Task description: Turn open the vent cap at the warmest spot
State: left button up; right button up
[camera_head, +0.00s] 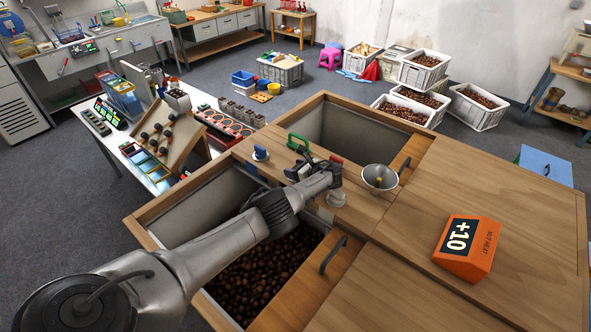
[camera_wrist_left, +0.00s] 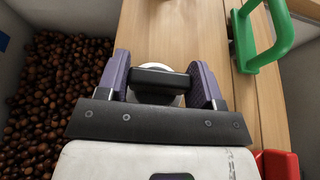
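My left gripper (camera_head: 297,173) reaches across to the wooden bin top. In the left wrist view its purple fingers (camera_wrist_left: 162,85) stand on both sides of a vent cap's black bar handle (camera_wrist_left: 160,77), with no gap visible at either end. The cap's white base (camera_wrist_left: 150,98) shows below. My gripper mostly hides this cap in the head view. Another cap with a blue handle (camera_head: 261,153) sits to the left, and a pale round cap or fitting (camera_head: 336,199) to the right. An orange display block (camera_head: 470,248) reads "+10". My right gripper is not in view.
A green handle (camera_head: 299,146) stands just behind my gripper, with a red part (camera_head: 336,159) beside it. A metal bowl (camera_head: 380,177) is to the right. An open compartment of chestnuts (camera_head: 262,275) lies below my arm. The right wooden lid (camera_head: 510,195) is mostly clear.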

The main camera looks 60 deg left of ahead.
pick_arm(q)
jog(key=o, duration=0.4)
jog(key=shift+o, duration=0.2)
jog(key=shift+r, duration=0.1)
jog(key=shift+d+r, duration=0.15)
jog(key=shift+d, duration=0.05)
jog(key=p+v, duration=0.4)
jog(key=v, duration=0.7)
jog(key=shift+w+d+p, duration=0.1)
jog(key=shift+d+p, duration=0.1)
jog(key=shift+p, duration=0.15)
jog(key=shift+v, duration=0.9)
